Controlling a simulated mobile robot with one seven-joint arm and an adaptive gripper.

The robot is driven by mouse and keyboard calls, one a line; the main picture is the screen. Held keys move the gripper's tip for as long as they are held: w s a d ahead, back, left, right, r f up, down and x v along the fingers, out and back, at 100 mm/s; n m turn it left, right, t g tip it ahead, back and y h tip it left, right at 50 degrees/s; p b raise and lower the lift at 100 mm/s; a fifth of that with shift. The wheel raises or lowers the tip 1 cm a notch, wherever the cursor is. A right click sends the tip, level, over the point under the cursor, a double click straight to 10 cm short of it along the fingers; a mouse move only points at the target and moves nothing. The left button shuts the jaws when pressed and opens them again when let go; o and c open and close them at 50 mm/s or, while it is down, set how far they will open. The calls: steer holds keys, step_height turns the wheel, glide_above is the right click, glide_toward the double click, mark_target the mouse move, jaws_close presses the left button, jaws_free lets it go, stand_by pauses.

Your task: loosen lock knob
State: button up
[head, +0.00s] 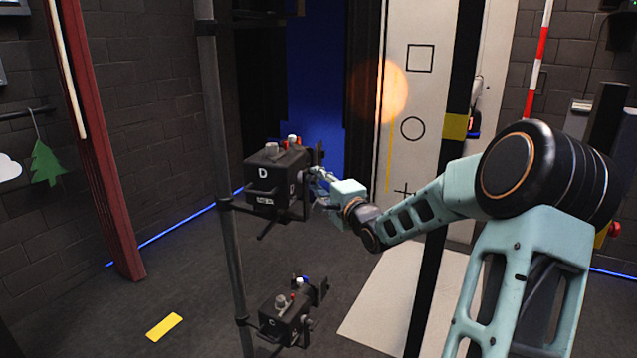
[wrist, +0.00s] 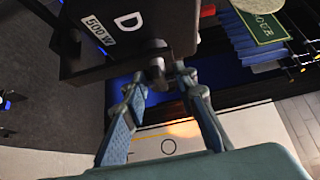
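The upper black lamp marked D (head: 263,185) hangs on a grey vertical pole. In the wrist view lamp D (wrist: 125,35), also labelled 500 W, fills the top. A dark round knob (wrist: 157,68) sticks out from its lower side; I take it for the lock knob. My gripper (head: 318,176) is at the lamp's right side in the head view. In the wrist view my gripper (wrist: 162,77) has its fingers apart, with the tips on either side of the knob's end. No firm contact shows. In the head view the fingers partly hide the knob area.
A second black lamp (head: 287,320) hangs lower on the same pole (head: 222,150). A white panel with printed shapes (head: 420,100) stands behind my arm. A dark red post (head: 95,150) is at the left. Open floor (head: 160,270) lies left of the pole.

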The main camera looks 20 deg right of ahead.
jaws_close()
steer(key=shift+f, duration=0.1)
